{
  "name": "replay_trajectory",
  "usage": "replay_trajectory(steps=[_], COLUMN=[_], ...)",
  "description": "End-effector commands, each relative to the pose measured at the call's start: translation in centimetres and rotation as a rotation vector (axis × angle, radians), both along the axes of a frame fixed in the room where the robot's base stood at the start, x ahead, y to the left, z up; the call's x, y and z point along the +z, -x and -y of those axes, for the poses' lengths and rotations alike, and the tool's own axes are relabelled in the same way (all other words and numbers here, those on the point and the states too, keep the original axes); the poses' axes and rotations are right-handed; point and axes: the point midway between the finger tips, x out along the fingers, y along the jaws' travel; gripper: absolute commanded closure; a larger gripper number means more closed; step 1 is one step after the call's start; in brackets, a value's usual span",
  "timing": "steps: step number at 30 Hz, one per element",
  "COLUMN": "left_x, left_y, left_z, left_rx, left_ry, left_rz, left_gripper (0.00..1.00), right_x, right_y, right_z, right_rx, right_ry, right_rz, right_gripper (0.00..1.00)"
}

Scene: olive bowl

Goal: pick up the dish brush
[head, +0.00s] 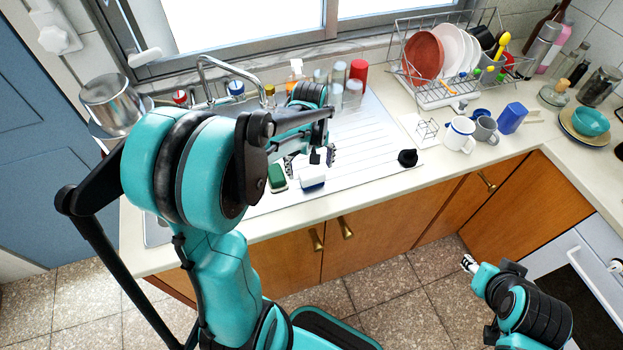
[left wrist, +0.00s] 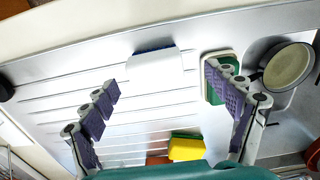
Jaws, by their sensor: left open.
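A white block with a blue underside (head: 312,183), which looks like the dish brush, lies on the ribbed steel drainboard near the counter's front. The left wrist view shows it as a white piece with a blue edge (left wrist: 155,68). My left gripper (head: 310,160) is open and empty just behind and above it. In the left wrist view the parted fingers (left wrist: 161,80) frame the drainboard, with the white block between and beyond the tips. No contact shows. My right gripper (head: 468,264) hangs low at the right over the floor; its jaw opening is too small to tell.
A green scrubber (head: 277,178) lies just left of the white block, close to a left gripper finger (left wrist: 217,75). A yellow sponge (left wrist: 187,147) and a round pan-like item (left wrist: 288,66) are nearby. A black knob-like item (head: 408,158) sits right; drainboard between is clear.

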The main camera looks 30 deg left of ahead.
Motion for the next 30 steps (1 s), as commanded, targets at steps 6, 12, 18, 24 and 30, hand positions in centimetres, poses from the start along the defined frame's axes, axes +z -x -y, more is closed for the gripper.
replay_trajectory(steps=[6,12,18,24,30], left_x=[-3.3,-4.8,-4.7,-4.7,-4.7], left_y=[-0.7,-0.6,-0.6,-0.6,-0.6], left_z=[0.2,0.1,0.1,0.1,0.2], left_rx=[-0.002,-0.002,-0.002,-0.002,-0.002], left_ry=[0.000,0.000,0.000,0.000,0.000], left_rz=[0.001,0.001,0.001,0.001,0.001], left_gripper=[0.12,0.12,0.25,0.67,0.67], right_x=[-1.6,-2.0,-1.9,-1.9,-1.9], right_y=[0.0,0.0,0.0,0.0,0.0], right_z=[0.0,0.0,0.0,0.0,0.0], right_rx=[0.000,0.000,0.000,0.000,0.000], right_ry=[0.000,0.000,0.000,0.000,0.000], right_rz=[0.000,0.000,0.000,0.000,0.000], right_gripper=[0.60,0.60,0.60,0.60,0.60])
